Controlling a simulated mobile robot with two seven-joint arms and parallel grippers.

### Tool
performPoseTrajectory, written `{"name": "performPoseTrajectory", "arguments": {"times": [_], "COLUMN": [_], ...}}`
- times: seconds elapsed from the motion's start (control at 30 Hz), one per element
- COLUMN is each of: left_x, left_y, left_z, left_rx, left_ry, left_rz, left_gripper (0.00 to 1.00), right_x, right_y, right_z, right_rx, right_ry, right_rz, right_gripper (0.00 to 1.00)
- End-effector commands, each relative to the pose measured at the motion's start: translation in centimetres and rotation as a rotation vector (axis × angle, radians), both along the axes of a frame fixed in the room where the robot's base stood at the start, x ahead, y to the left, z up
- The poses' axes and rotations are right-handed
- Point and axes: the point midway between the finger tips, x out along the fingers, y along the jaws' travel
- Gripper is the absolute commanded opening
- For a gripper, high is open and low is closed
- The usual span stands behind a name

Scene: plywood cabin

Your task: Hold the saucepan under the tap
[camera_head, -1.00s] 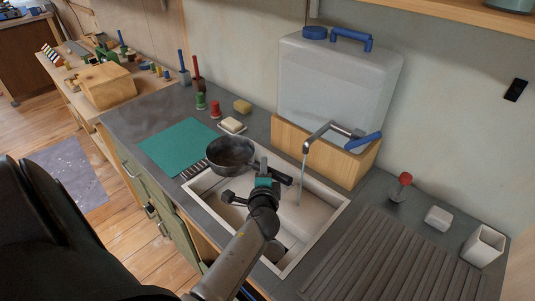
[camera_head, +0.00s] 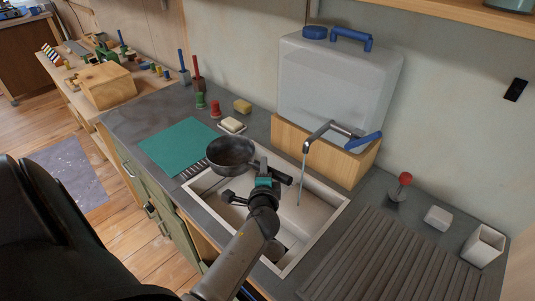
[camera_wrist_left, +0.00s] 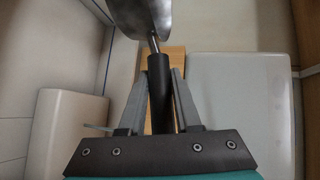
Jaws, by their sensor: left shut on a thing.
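The saucepan (camera_head: 231,152) is a dark metal pan with a black handle (camera_head: 282,178). It hangs above the left back part of the sink (camera_head: 318,215), to the left of the tap. My left gripper (camera_head: 264,176) is shut on the handle. The left wrist view shows the black handle (camera_wrist_left: 159,92) between the two fingers and part of the pan (camera_wrist_left: 140,15) beyond. The tap (camera_head: 318,132) has a grey spout and a blue lever (camera_head: 362,142). A thin stream of water falls from the spout into the sink, apart from the pan. My right gripper is not in view.
A ribbed drainboard (camera_head: 385,260) and a white cup (camera_head: 483,246) are right.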

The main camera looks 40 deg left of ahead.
Motion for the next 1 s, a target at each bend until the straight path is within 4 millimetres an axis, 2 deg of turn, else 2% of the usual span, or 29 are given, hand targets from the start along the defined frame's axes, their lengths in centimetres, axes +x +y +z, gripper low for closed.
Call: {"name": "performPoseTrajectory", "arguments": {"times": [0.6, 1.0], "left_x": [-3.8, -4.1], "left_y": [2.5, 2.7], "left_z": [4.0, 4.1], "left_rx": [0.004, 0.003], "left_ry": [0.000, -0.003], "left_rz": [0.000, -0.001], "left_gripper": [0.00, 0.00], "right_x": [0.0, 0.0], "right_y": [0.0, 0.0], "right_z": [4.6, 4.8], "right_rx": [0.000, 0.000], "right_ry": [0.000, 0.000], "right_rz": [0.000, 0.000], "right_gripper": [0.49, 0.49]}}
